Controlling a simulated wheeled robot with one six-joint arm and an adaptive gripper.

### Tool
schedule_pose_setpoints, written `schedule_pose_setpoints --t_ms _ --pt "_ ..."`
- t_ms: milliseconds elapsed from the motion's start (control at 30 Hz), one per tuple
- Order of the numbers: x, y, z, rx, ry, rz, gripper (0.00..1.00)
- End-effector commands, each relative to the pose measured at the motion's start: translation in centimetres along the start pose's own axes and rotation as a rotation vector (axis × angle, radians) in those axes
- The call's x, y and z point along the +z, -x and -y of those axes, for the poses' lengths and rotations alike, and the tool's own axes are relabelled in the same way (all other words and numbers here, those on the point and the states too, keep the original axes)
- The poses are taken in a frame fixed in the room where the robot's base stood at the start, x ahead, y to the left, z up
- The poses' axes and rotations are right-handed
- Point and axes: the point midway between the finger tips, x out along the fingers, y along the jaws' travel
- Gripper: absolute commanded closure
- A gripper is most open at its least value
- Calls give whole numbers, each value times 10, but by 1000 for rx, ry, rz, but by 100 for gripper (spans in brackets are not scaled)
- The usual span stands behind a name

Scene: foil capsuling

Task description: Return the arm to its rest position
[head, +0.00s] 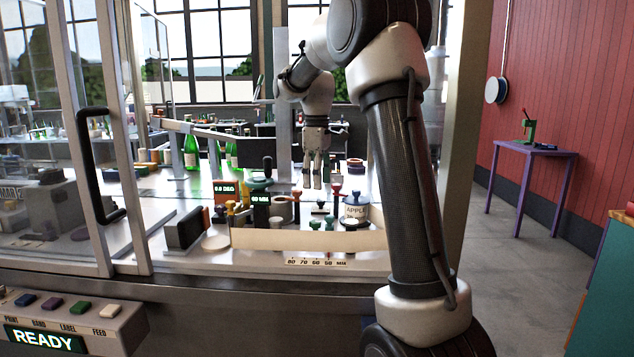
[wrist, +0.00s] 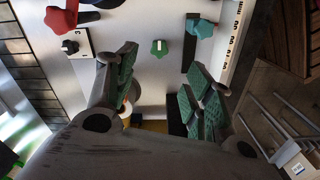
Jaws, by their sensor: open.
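My gripper (head: 314,168) hangs from my arm over the machine's work surface in the head view, fingers pointing down. In the wrist view my gripper (wrist: 155,90) shows its two green-padded fingers spread apart, with nothing between them. Below it in the wrist view lie a green knob (wrist: 159,47), a teal knob (wrist: 201,28) and a red knob (wrist: 62,18) on the pale panel. My arm reaches from the right front of the head view up and over into the machine.
Green bottles (head: 191,152) stand at the back left. A glass door with a black handle (head: 95,165) is at left. A purple table (head: 528,152) is at right; the floor there is clear.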

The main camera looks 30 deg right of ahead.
Motion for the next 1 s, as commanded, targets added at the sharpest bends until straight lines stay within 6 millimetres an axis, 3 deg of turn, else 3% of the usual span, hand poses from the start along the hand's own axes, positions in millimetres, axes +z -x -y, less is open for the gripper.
schedule_pose_setpoints --t_ms 267,433,533,633,867,1000 --pt "0 0 0 0 -2 0 48" --pt "-3 -1 -3 14 -106 -14 48" --pt "6 -28 6 -5 -254 5 48" --pt "31 -38 36 -5 -409 6 48" --pt "85 -34 111 25 -620 -51 48" --pt "126 -34 164 48 -708 -116 48"
